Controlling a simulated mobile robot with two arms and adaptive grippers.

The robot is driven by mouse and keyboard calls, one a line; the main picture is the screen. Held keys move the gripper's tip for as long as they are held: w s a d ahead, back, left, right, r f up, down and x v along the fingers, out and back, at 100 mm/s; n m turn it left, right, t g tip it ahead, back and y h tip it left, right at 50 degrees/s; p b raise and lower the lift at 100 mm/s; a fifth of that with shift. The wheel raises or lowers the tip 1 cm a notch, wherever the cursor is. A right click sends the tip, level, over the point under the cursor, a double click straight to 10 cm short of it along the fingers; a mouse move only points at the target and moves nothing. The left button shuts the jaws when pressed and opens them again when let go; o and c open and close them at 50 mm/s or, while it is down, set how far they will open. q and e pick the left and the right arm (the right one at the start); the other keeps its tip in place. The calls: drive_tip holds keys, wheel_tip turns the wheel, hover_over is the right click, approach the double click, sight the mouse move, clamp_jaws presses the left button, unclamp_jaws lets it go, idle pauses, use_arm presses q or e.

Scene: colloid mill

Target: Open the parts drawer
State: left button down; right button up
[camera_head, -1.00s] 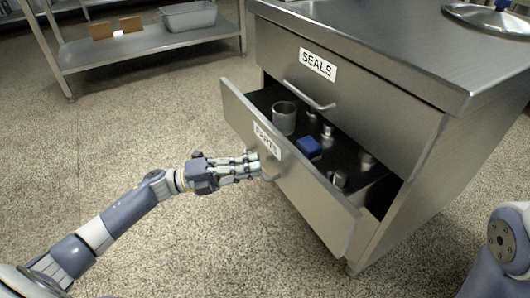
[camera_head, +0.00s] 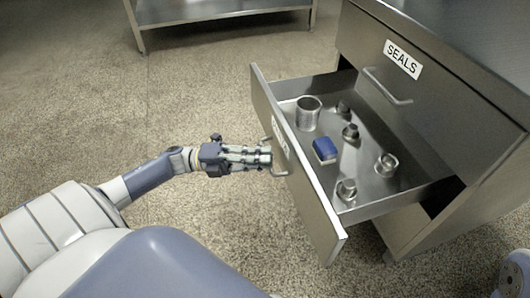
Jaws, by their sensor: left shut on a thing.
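The lower drawer (camera_head: 312,208), with a label that the gripper partly covers, stands pulled well out of the steel cabinet (camera_head: 480,110). Its handle (camera_head: 279,172) is on the outer face. My left gripper (camera_head: 266,158) is shut on this handle, with its fingers reaching in from the left. Inside the drawer lie a ribbed metal cup (camera_head: 308,113), a blue block (camera_head: 325,150) and several small metal fittings, one of them at the front (camera_head: 346,189). My right gripper is not in view.
The upper drawer, labelled SEALS (camera_head: 402,59), is shut above, with its bar handle (camera_head: 388,86) sticking out. A steel shelf unit (camera_head: 215,12) stands at the back. The speckled floor (camera_head: 190,80) left of the drawer is clear.

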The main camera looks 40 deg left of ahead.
use_arm(q)
drive_tip(key=c, duration=1.7)
unclamp_jaws()
drive_tip(key=v, duration=1.2)
